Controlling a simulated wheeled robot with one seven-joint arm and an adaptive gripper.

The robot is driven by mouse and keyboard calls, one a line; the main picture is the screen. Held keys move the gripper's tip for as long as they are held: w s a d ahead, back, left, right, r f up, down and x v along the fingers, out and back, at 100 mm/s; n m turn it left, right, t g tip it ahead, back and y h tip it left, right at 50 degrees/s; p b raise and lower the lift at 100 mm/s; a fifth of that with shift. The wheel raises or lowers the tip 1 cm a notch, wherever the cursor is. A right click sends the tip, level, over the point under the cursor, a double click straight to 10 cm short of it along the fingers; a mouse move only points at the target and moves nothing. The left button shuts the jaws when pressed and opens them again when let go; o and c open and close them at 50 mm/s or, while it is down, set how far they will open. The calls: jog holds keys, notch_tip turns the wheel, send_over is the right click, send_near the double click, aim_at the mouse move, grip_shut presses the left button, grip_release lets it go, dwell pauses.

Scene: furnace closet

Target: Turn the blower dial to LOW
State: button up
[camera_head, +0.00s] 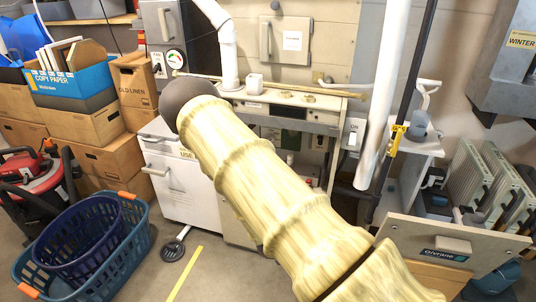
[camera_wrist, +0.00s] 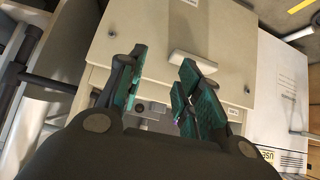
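I cannot pick out a blower dial or a LOW mark with certainty in either view.
A white cabinet (camera_head: 190,195) stands left of my arm. Blue baskets (camera_head: 120,245) and cardboard boxes (camera_head: 95,125) fill the left. A white pipe (camera_head: 380,95), a switch (camera_head: 353,137) and radiators (camera_head: 490,175) are at right. Bare floor shows around the yellow stripe (camera_head: 185,273).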

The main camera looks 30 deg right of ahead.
jog(key=w+d+r+m+t+h+b, duration=0.2)
jog(key=w+d+r+m+b, duration=0.15)
jog(key=w, duration=0.55)
jog(key=w+d+r+m+t+h+b, duration=0.1)
jog(key=w+d+r+m+h+b, duration=0.2)
jog(key=w, duration=0.5)
jog(key=w+d+r+m+t+h+b, duration=0.2)
jog(key=w+r+m+b, duration=0.3)
jog(key=w+r, duration=0.55)
jog(key=b+x, duration=0.2)
jog(key=x, duration=0.8)
jog(key=shift+r+n+b, duration=0.2)
jog(key=shift+n+b, duration=0.1)
jog(key=shift+n, duration=0.05)
jog(key=shift+w, duration=0.15)
grip_shut()
